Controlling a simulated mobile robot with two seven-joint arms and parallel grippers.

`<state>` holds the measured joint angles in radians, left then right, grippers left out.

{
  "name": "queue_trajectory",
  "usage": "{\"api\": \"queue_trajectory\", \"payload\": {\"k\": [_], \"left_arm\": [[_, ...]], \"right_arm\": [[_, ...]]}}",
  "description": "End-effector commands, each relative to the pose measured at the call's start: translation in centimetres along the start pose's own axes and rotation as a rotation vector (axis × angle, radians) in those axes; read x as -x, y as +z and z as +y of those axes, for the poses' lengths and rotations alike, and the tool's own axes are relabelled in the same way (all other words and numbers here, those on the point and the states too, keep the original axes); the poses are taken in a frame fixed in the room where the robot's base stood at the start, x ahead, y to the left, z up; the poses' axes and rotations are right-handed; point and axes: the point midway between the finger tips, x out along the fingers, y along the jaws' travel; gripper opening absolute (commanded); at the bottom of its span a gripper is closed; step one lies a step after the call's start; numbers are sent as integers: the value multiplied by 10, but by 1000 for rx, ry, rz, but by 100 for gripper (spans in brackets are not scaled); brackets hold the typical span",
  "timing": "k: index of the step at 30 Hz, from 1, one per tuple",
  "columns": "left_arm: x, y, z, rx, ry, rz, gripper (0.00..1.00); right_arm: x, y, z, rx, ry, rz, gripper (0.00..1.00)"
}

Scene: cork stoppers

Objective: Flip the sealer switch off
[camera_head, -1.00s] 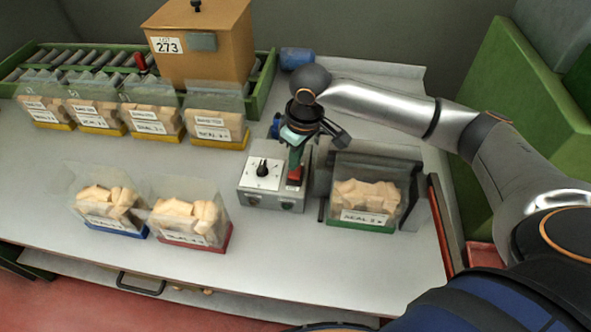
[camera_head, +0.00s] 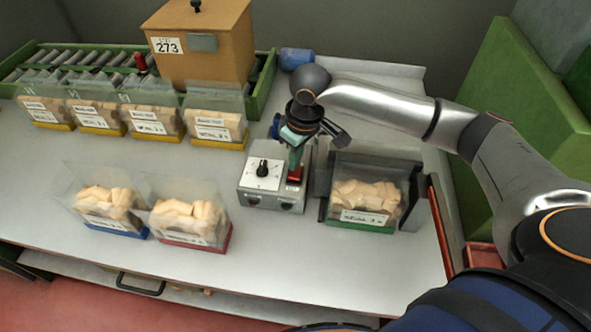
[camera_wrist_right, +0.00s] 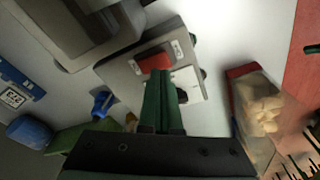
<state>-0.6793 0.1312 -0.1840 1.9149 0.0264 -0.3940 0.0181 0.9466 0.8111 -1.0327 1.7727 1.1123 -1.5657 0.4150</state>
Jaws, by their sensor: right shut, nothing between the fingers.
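The sealer's grey control box (camera_head: 247,199) stands mid-table, with a black dial (camera_head: 263,168) on a white plate. Its red switch (camera_head: 296,175) is on the right of the box top and also shows in the right wrist view (camera_wrist_right: 153,63). My right gripper (camera_head: 295,164) is shut and empty, with green fingers pointing down at the switch. In the wrist view its fingertips (camera_wrist_right: 162,76) overlap the switch's near edge; I cannot tell whether they touch it. The switch's position is unclear. My left gripper is not in view.
A green-based bag of corks (camera_head: 365,198) stands in the dark sealer frame right of the box. Blue-based (camera_head: 105,207) and red-based (camera_head: 188,217) bags stand front left. Several yellow-based bags line the back left, by a roller rack and a brown box (camera_head: 215,60).

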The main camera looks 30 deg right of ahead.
Motion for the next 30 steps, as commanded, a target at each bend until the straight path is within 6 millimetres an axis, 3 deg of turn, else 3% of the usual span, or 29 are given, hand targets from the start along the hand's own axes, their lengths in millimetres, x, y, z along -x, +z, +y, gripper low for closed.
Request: {"api": "queue_trajectory", "payload": {"k": [30], "left_arm": [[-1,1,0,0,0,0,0]], "right_arm": [[-6,1,0,0,0,0,0]]}}
